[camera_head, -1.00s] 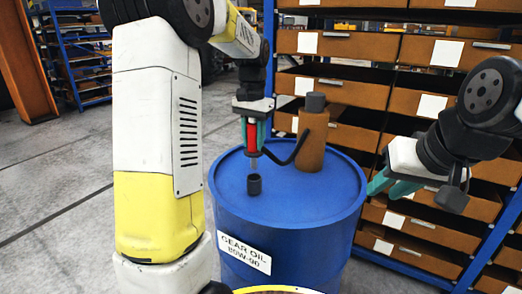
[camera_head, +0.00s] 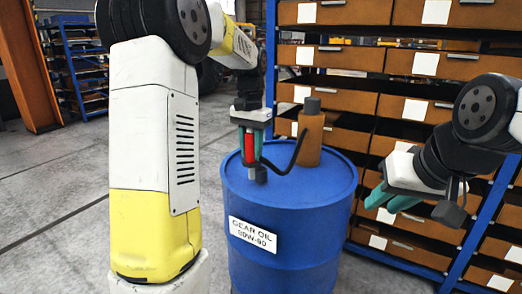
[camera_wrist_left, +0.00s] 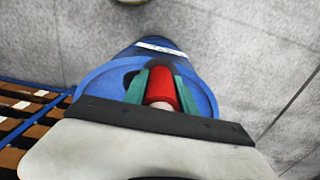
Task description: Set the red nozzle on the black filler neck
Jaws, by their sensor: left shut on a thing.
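The red nozzle (camera_head: 249,148) is upright between the teal fingers of my left gripper (camera_head: 251,158), which is shut on it. It also shows in the left wrist view (camera_wrist_left: 161,86), between both fingers. The black filler neck (camera_head: 257,176) stands on top of the blue drum (camera_head: 292,190), directly below the nozzle. The nozzle's spout no longer shows above the neck; its lower end is hidden by the fingers and the neck, so I cannot tell how deep it sits. My right gripper (camera_head: 392,200) is open and empty, right of the drum.
A brown canister (camera_head: 309,140) stands on the drum behind the neck, with a black hose (camera_head: 292,160) curving from it to the nozzle. A shelf rack with brown bins (camera_head: 345,103) stands close behind and right. Open concrete floor (camera_head: 50,200) lies to the left.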

